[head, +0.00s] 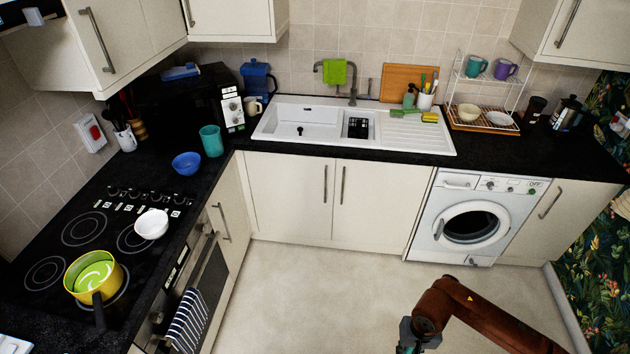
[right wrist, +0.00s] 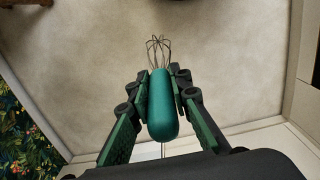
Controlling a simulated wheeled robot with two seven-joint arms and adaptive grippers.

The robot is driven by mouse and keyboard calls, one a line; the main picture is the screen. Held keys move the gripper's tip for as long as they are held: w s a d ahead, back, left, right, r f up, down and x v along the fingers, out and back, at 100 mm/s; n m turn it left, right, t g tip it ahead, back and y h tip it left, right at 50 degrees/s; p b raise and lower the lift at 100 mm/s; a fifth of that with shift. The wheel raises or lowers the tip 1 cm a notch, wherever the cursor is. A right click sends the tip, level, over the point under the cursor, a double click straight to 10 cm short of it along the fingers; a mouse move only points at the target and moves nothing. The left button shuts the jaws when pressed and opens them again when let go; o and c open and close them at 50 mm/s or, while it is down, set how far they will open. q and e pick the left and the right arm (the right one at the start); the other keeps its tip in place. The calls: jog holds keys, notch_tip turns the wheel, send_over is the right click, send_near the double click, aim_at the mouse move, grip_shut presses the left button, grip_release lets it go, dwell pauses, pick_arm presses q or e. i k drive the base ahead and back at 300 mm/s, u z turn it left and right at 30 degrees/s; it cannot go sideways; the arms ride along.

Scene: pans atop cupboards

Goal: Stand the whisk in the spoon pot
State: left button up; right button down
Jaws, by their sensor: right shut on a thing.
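The whisk (right wrist: 163,105) has a green handle and dark wire loops (right wrist: 159,48). In the right wrist view my right gripper (right wrist: 160,88) is shut on its handle, with the loops pointing away from the gripper. In the head view my right gripper (head: 408,342) is at the bottom edge over the floor, well away from the counters, and the whisk is not seen there. A white pot with dark utensils (head: 125,139), which looks like the spoon pot, stands on the left counter behind the hob. My left gripper is not in view.
A yellow pan (head: 97,276) and a white bowl (head: 151,224) sit on the hob. A blue bowl (head: 187,163) and teal cup (head: 211,141) stand near the counter corner. A white holder with brushes (head: 425,101) is by the sink. The floor (head: 330,285) is clear.

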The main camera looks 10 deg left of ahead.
aim_at(220, 152)
jog(key=z, duration=0.1)
jog(key=i, duration=0.9)
jog(key=u, duration=0.5)
jog(key=i, duration=1.15)
jog(key=u, duration=0.9)
